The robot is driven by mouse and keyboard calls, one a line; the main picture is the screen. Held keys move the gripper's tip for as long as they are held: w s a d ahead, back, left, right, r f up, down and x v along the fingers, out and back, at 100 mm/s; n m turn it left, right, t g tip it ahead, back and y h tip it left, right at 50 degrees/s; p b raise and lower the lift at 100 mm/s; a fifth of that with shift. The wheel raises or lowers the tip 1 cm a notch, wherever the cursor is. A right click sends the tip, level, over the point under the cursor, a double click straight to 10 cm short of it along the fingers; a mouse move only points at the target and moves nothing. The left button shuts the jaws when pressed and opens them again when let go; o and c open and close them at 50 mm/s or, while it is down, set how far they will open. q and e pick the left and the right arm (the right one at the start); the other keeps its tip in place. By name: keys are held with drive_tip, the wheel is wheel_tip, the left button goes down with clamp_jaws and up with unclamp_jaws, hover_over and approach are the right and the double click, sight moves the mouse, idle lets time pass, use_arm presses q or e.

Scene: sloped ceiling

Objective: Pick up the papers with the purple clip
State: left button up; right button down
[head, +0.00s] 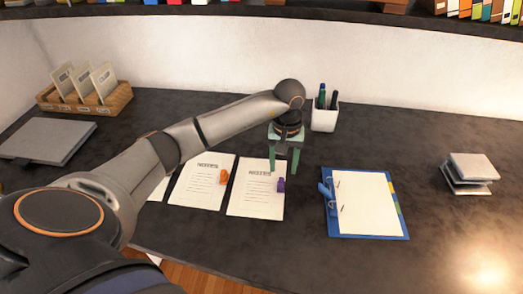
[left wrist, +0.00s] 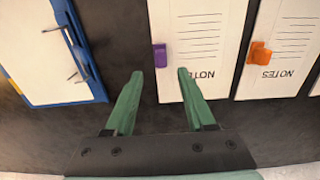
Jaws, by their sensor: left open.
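The papers with the purple clip (head: 256,192) lie flat on the dark desk, headed "NOTES". The purple clip (head: 281,185) sits on their right edge in the head view. In the left wrist view the papers (left wrist: 197,45) are upside down, with the purple clip (left wrist: 160,56) on their left edge. My left gripper (head: 284,168) is open and empty, pointing down near the top right of these papers. In the left wrist view its two green fingers (left wrist: 156,75) are spread, one on each side of the clip's line, with the clip beyond the tips. My right gripper is not in view.
Papers with an orange clip (head: 203,183) lie just left. A pen cup (head: 325,116) stands behind the gripper.

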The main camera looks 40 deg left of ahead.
sight(281, 180)
use_arm(q)
drive_tip(key=shift+s+d+f+p, duration=0.15)
drive_tip(key=shift+f+p, duration=0.1)
drive_tip(key=shift+f, duration=1.15)
drive_tip(key=shift+s+a+f+p, duration=0.1)
drive_tip(key=shift+f+p, duration=0.1)
drive_tip(key=shift+f, duration=1.15)
clamp_jaws()
